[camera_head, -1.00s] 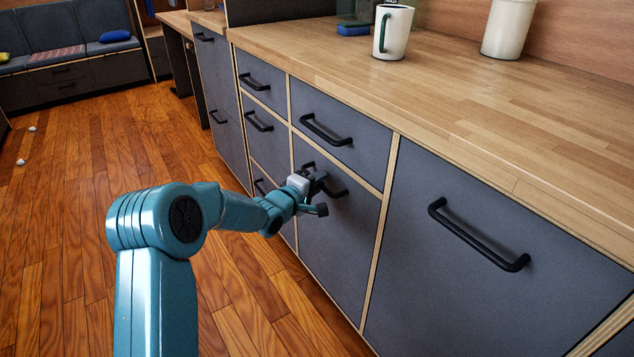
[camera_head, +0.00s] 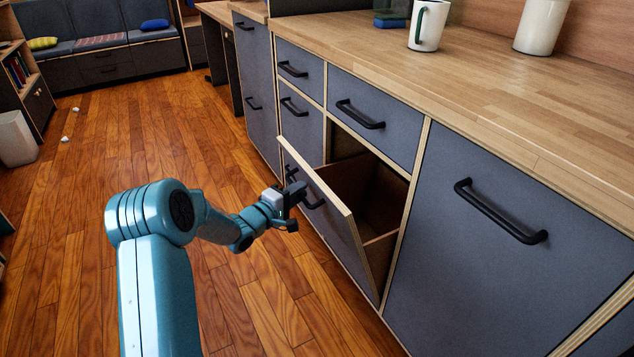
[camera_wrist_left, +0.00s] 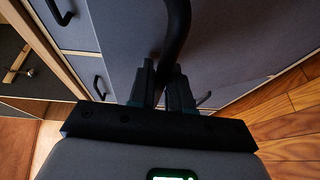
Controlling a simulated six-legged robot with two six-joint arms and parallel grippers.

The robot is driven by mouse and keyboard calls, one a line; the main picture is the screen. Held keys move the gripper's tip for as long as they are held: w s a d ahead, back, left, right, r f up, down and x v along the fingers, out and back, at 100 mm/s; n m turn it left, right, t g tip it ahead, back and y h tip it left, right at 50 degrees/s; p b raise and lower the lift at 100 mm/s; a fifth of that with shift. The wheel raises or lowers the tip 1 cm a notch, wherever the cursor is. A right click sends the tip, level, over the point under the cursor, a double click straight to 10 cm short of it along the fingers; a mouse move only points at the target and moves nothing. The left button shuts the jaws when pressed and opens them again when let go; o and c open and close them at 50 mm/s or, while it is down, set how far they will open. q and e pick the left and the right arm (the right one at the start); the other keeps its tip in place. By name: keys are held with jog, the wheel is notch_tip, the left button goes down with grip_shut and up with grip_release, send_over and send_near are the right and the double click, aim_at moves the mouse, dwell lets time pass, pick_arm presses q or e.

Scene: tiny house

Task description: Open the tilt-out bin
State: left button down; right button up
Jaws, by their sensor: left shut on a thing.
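The tilt-out bin (camera_head: 328,222) is a dark grey front panel with pale wood edges under the counter. It leans outward at the top, and its brown wooden inside (camera_head: 372,195) shows behind it. My left gripper (camera_head: 292,202) is at the front of the panel, shut on the black bar handle (camera_head: 312,200). In the left wrist view the handle (camera_wrist_left: 178,30) runs between the two fingers (camera_wrist_left: 162,88). My right gripper is in neither view.
Closed grey drawers and doors with black handles surround the bin, including a large front (camera_head: 500,240) to the right. A mug (camera_head: 429,26) and a white canister (camera_head: 541,24) stand on the wooden counter (camera_head: 480,85). The wooden floor (camera_head: 130,150) to the left is mostly clear, with small white scraps (camera_head: 68,139).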

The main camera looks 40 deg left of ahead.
pick_arm(q)
jog(key=s+a+f, duration=0.2)
jog(key=s+f, duration=0.2)
jog(key=s, duration=0.2)
jog(key=s+a+f+b, duration=0.1)
jog(key=s+a+f, duration=0.2)
jog(key=s, duration=0.4)
jog(key=shift+a+f, duration=0.25)
jog(key=shift+f, duration=0.65)
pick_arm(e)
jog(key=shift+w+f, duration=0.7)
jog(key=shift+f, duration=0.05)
pick_arm(q)
jog(key=c, duration=1.1)
grip_release()
jog(key=shift+w, duration=0.1)
jog(key=shift+c, duration=0.2)
jog(key=s+p, duration=0.4)
jog(key=s, duration=1.2)
jog(key=shift+s+r+p, duration=0.2)
jog(key=shift+r+p, duration=0.15)
jog(key=shift+r, duration=0.1)
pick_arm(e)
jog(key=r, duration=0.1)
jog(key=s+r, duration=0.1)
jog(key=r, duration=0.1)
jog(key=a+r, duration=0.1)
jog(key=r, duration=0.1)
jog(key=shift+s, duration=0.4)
